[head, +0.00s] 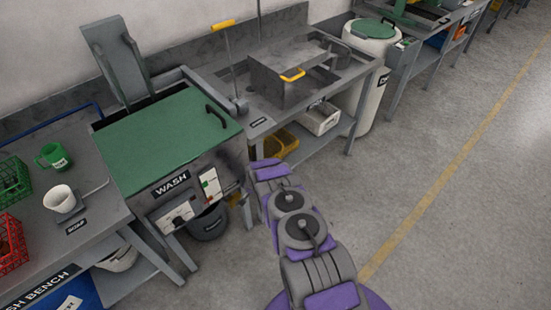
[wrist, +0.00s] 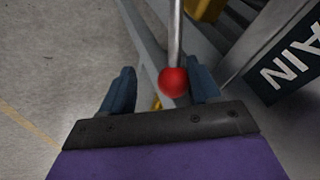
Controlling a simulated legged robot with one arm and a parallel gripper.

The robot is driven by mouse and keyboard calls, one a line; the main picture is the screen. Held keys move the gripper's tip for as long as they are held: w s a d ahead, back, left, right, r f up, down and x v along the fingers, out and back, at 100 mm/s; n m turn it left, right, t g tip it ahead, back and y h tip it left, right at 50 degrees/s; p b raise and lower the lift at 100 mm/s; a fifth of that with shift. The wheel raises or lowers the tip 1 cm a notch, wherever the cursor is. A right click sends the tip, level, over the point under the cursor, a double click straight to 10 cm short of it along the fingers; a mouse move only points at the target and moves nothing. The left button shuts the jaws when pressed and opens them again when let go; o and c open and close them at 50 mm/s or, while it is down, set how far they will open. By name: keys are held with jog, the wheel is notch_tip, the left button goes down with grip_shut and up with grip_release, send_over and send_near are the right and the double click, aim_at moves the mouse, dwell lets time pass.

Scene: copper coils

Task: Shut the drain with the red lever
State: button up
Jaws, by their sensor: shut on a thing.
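The red lever shows in the wrist view as a round red knob (wrist: 173,82) on a thin grey metal rod (wrist: 175,35). My gripper (wrist: 160,80) has its two dark blue fingers on either side of the knob and is shut on it. The knob sits closer to the right finger. A dark sign with white letters ending in "AIN" (wrist: 290,70) is right of the rod. In the head view my purple and grey arm reaches to the right side of the green-lidded wash machine (head: 165,140). My fingers and the lever are hidden there.
A dark bucket (head: 209,222) stands under the wash machine. A grey table (head: 255,110) with a yellow-handled box (head: 285,82) is behind it. The floor (head: 440,200) at the right is clear.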

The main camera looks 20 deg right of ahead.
jog(key=d+p+v, duration=0.1)
jog(key=p+v, duration=0.5)
jog(key=v, duration=0.9)
jog(key=s+d+r, duration=0.1)
jog(key=d+r, duration=0.1)
jog(key=r, duration=0.3)
jog(key=s+d+r+n+g+h, duration=0.1)
jog(key=d+r, duration=0.1)
jog(key=r, duration=0.4)
jog(key=d+r+n+g+b, duration=0.1)
jog(key=d+r, duration=0.2)
jog(key=r, duration=0.3)
jog(key=shift+s+h, duration=0.3)
jog(key=shift+s, duration=0.1)
jog(key=shift+r, duration=0.1)
jog(key=shift+c, duration=0.2)
